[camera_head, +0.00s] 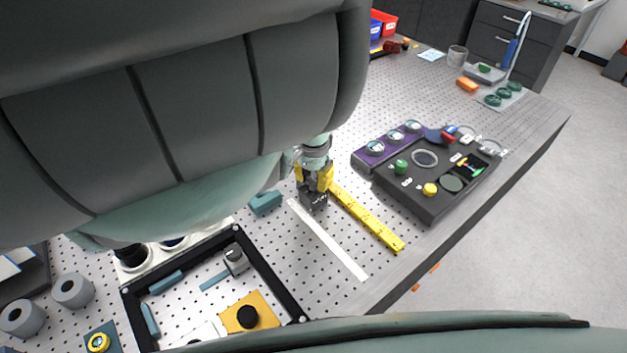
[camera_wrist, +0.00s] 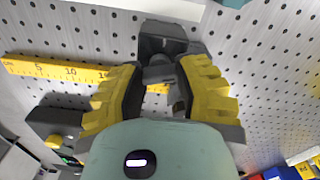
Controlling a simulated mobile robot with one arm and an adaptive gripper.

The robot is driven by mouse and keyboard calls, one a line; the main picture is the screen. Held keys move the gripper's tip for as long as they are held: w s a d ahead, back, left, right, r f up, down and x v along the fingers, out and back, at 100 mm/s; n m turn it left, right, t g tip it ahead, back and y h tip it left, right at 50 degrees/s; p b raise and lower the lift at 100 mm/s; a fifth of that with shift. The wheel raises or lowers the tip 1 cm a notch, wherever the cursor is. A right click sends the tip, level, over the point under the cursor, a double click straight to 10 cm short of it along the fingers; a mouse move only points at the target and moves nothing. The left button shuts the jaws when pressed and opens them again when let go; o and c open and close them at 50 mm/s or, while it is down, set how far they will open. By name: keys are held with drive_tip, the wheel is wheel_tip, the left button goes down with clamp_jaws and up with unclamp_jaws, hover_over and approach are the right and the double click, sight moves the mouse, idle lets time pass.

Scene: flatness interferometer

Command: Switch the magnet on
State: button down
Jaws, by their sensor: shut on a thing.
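A dark block, which looks like the magnet (camera_wrist: 160,30), stands on the perforated table and has a rounded grey knob (camera_wrist: 161,74) on the side facing my wrist. It also shows in the head view (camera_head: 314,204), below my gripper. My gripper (camera_head: 313,184) has yellow fingers and reaches down to the block. In the wrist view its fingers (camera_wrist: 163,82) stand on both sides of the knob and are shut on it. The fingers partly hide the knob, so its switch position cannot be told.
A yellow ruler (camera_head: 370,220) lies right beside the block, and a pale strip (camera_head: 330,242) lies in front. A dark control box (camera_head: 430,207) with buttons stands right. A black frame (camera_head: 262,262) and a blue block (camera_head: 265,203) are left. The table's edge runs along the right.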

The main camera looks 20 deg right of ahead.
sight(313, 179)
drive_tip(key=m, duration=0.3)
drive_tip(key=shift+m+b, duration=0.3)
drive_tip(key=shift+m, duration=0.2)
drive_tip(key=c, duration=0.6)
unclamp_jaws()
drive_tip(key=shift+r, duration=0.1)
drive_tip(key=shift+w+r, duration=0.1)
drive_tip(key=shift+r, duration=3.55)
